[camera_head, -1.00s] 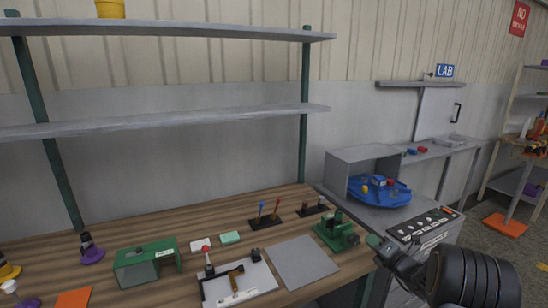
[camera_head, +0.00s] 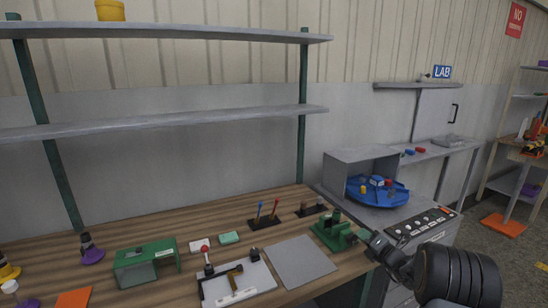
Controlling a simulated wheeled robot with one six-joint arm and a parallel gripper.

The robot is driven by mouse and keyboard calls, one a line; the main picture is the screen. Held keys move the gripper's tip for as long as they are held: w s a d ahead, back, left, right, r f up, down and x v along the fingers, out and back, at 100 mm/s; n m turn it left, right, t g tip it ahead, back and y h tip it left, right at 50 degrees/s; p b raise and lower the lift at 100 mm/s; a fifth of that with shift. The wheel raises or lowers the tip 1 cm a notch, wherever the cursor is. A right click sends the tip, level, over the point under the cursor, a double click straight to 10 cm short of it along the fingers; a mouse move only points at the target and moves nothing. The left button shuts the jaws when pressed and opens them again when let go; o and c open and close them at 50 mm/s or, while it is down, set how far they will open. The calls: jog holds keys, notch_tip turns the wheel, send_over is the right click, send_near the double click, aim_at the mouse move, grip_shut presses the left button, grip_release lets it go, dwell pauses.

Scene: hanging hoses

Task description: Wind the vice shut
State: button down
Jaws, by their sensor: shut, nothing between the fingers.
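The green vice (camera_head: 336,232) stands at the right front corner of the wooden workbench. My gripper (camera_head: 368,238) is at the vice's right end, at its handle side, with my dark arm reaching in from the lower right. The fingers are shut with nothing seen between them. The handle is small and largely hidden by my gripper, and I cannot tell whether they touch. The gap between the vice's jaws is too small to make out.
A grey plate (camera_head: 301,262) and a white board with a hammer (camera_head: 238,284) lie left of the vice. A green box (camera_head: 146,262) stands further left. A grey cabinet with a blue tray (camera_head: 377,197) and a switch panel (camera_head: 421,222) is close on the right.

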jog(key=shift+w+a+r, duration=0.2)
jog(key=shift+a+r, duration=0.05)
jog(key=shift+a, duration=0.05)
jog(key=shift+d+f+b, duration=0.3)
jog(key=shift+d+f, duration=0.05)
jog(key=shift+f, duration=0.2)
dwell(0.6)
jog(key=shift+w+d+f, duration=0.15)
jog(key=shift+d+f, duration=0.05)
jog(key=shift+f, duration=0.4)
jog(key=shift+f, duration=0.2)
jog(key=shift+d+r, duration=0.2)
dwell(0.4)
